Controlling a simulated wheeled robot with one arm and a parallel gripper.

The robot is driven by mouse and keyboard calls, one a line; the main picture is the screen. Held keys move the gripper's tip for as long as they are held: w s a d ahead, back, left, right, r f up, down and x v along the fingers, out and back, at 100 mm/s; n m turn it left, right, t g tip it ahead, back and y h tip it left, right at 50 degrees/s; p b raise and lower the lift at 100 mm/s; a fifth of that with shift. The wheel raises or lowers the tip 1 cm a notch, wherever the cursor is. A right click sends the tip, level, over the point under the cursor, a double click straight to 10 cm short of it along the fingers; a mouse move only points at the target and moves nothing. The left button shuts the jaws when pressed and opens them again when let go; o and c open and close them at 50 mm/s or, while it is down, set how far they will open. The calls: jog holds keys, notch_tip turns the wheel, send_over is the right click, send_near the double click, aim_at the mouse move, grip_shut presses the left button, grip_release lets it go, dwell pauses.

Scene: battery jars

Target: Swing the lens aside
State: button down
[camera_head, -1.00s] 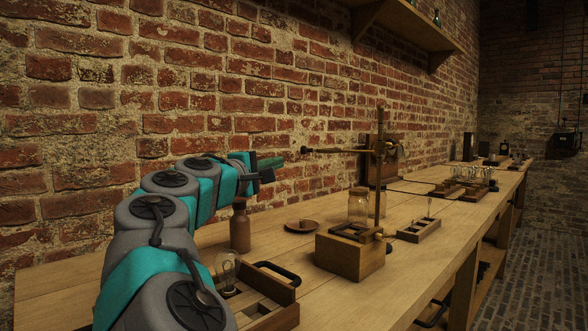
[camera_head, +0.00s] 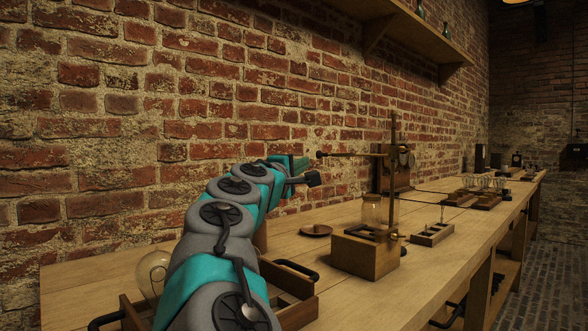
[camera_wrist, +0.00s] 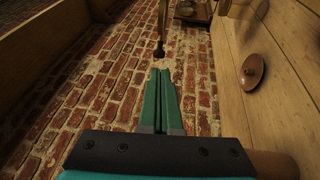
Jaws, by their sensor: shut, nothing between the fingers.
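A wooden block stand (camera_head: 366,255) on the bench carries an upright brass post (camera_head: 393,190). A thin horizontal arm (camera_head: 352,155) runs left from the post and ends in a dark knob (camera_head: 320,155). A round, ring-like part (camera_head: 404,157) shows by the post top; I cannot tell whether it is the lens. My gripper (camera_head: 304,162) has green fingers, shut and empty, just left of the knob at about its height. In the wrist view, the shut fingers (camera_wrist: 161,75) point at the knob (camera_wrist: 159,50), with a small apparent gap.
A glass jar (camera_head: 373,212) stands behind the block. A small brown dish (camera_head: 316,230) lies nearby, also in the wrist view (camera_wrist: 252,71). A wooden tray (camera_head: 290,309), glass bulb (camera_head: 153,272) and small rack (camera_head: 433,235) are on the bench. The brick wall (camera_head: 230,90) is close behind.

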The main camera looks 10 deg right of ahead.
aim_at(317, 155)
jog(key=x, duration=0.6)
jog(key=shift+w+d, duration=0.2)
jog(key=shift+w+r, duration=0.1)
jog(key=shift+r, duration=0.05)
